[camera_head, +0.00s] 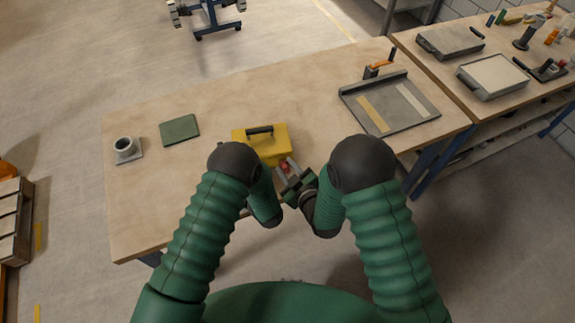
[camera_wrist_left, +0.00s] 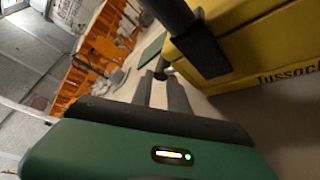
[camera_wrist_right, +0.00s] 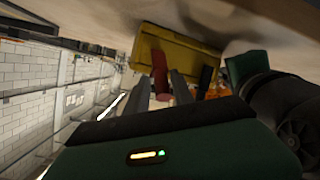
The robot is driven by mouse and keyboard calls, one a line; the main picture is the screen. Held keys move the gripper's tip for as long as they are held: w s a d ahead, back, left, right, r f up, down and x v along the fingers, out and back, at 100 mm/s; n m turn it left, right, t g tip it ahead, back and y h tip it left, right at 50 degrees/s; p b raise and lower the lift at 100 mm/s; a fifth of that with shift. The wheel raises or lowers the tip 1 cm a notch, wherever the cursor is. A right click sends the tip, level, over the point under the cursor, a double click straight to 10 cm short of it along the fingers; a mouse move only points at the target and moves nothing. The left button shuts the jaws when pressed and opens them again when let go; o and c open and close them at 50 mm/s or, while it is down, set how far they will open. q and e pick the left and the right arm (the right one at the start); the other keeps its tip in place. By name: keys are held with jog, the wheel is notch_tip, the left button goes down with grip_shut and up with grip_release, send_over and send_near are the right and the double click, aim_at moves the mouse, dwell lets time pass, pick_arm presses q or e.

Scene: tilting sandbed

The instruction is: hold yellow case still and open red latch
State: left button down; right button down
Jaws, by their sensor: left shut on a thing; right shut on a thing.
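The yellow case (camera_head: 279,136) stands on the wooden bench near its front edge, with a black handle on top. My left arm hides its lower left in the head view. The red latch (camera_head: 285,164) is at its front. My right gripper (camera_wrist_right: 160,88) is shut on the red latch (camera_wrist_right: 159,72), which sits between its fingers against the case (camera_wrist_right: 185,55). My left gripper (camera_wrist_left: 162,82) is shut at the side of the case (camera_wrist_left: 265,42), beside a black part. Its exact grip is hard to see, and in the head view my arm hides it.
A grey tray (camera_head: 411,120) with strips lies to the right. A second bench on the right holds boxes and tools. Bench top behind the case is clear.

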pick_arm(q)
jog(key=shift+d+f, duration=0.3)
pick_arm(e)
jog(key=shift+s+a, duration=0.25)
jog(key=shift+a, duration=0.15)
jog(key=c, duration=1.4)
grip_release()
pick_arm(q)
jog(key=shift+s+a, duration=0.1)
jog(key=shift+a, duration=0.05)
pick_arm(e)
jog(key=shift+o, duration=0.4)
jog(key=shift+w+d, duration=0.15)
jog(key=shift+d, duration=0.05)
jog(key=v, duration=0.7)
jog(key=shift+s+d, duration=0.15)
jog(key=shift+s, duration=0.1)
